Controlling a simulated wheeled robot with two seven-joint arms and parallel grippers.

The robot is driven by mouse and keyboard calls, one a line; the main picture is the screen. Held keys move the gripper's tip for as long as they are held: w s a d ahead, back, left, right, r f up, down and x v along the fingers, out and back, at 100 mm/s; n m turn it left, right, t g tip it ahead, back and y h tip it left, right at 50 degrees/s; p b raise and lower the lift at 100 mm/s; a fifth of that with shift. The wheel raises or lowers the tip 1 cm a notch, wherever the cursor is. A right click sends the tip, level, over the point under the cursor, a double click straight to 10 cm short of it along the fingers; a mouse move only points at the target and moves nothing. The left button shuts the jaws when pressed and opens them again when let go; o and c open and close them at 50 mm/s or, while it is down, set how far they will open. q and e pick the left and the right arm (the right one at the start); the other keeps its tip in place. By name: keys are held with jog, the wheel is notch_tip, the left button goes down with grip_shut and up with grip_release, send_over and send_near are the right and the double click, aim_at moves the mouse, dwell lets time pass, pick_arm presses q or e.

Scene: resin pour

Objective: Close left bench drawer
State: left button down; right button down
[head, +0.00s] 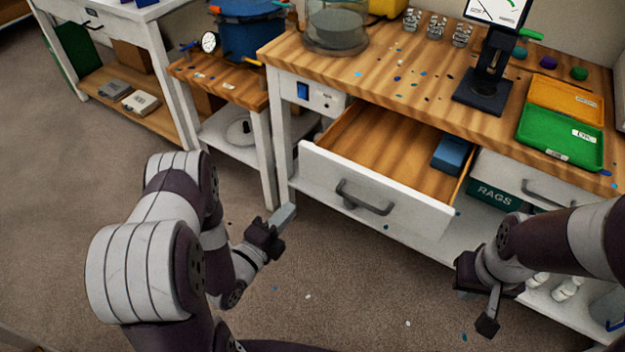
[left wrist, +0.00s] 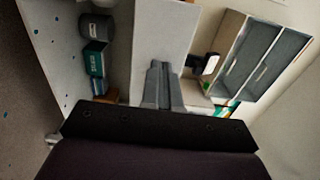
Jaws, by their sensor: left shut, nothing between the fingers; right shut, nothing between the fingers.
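The left bench drawer (head: 330,185) is pulled well out from under the wooden bench top. Its white front has a grey bar handle (head: 364,198), and a blue box (head: 452,155) lies inside at the right. My left gripper (head: 285,216) is shut and empty, in front of the drawer's left end and apart from it, below and left of the handle. Its shut fingers also show in the left wrist view (left wrist: 161,85), with a pale panel behind them. My right gripper (head: 488,314) is shut and empty, low in front of the bench to the right of the drawer.
The bench top (head: 410,75) carries a glass vessel (head: 336,30), a black stand (head: 485,85), and green (head: 560,140) and orange trays. A second drawer (head: 535,185) at the right appears shut, near my right arm. A small wooden table (head: 225,85) stands left. Floor in front is mostly clear.

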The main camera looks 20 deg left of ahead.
aim_at(345, 152)
pick_arm(q)
jog(key=x, duration=1.1)
jog(key=shift+w, duration=0.2)
jog(key=shift+d+f, duration=0.1)
jog(key=b+x, duration=0.3)
jog(key=x, duration=0.2)
jog(key=b+x, duration=0.4)
jog(key=x, duration=0.1)
jog(key=f+b+x, duration=0.1)
jog(key=b+x, duration=0.2)
jog(key=x, duration=0.3)
jog(key=b+x, duration=0.1)
jog(key=x, duration=0.1)
jog(key=b+x, duration=0.1)
jog(key=x, duration=0.2)
jog(key=b+x, duration=0.2)
jog(key=x, duration=0.1)
jog(key=shift+r, duration=0.25)
jog(key=shift+w+r, duration=0.1)
jog(key=shift+w, duration=0.2)
jog(key=shift+r, duration=0.45)
